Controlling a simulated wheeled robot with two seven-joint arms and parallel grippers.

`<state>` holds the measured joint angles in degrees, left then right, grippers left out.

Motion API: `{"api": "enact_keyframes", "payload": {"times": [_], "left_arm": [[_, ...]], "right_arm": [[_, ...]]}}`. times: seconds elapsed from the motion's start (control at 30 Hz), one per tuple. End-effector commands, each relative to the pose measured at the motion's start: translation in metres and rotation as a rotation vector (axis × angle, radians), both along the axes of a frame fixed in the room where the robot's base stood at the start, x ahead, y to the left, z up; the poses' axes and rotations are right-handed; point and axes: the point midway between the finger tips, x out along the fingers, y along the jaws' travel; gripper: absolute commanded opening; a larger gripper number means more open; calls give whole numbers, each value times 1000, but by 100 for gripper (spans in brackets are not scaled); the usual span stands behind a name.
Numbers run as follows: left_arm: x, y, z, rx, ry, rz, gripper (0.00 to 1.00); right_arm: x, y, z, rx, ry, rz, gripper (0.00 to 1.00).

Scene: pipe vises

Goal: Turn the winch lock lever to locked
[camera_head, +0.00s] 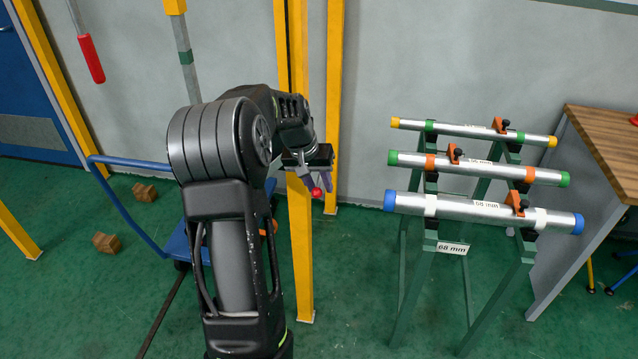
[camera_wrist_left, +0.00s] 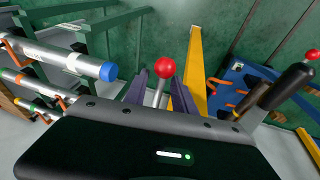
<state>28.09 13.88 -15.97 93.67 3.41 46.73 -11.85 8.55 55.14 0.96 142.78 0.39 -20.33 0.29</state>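A lever with a red ball knob (camera_head: 316,192) shows at the yellow post in the head view. In the left wrist view the red knob (camera_wrist_left: 166,67) tops a short metal stem. My left gripper (camera_head: 312,182) is right at this lever. In the left wrist view its two purple fingers (camera_wrist_left: 159,92) stand apart on either side of the stem, with a gap showing, so it looks open around the lever. The knob sticks out past the fingers. The winch body is hidden behind my left arm in the head view. My right gripper is not in view.
Yellow posts (camera_head: 301,250) stand beside the gripper. A green rack (camera_head: 477,310) holds three pipes at the right, near a wood-topped bench (camera_head: 612,140). A blue cart (camera_head: 135,162) is at the left. A second red knob (camera_wrist_left: 312,54) and a black handle (camera_wrist_left: 287,88) show in the wrist view.

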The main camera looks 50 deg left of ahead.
Motion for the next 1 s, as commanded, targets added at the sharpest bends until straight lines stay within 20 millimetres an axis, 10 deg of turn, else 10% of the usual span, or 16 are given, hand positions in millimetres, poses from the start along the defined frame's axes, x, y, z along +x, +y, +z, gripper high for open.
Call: {"api": "enact_keyframes", "payload": {"times": [0.6, 1.0], "left_arm": [[-23, 1, 71, 1, -2, 0, 32], [-24, 1, 74, 0, 0, 0, 32]], "right_arm": [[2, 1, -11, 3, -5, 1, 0], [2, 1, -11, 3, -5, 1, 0]]}}
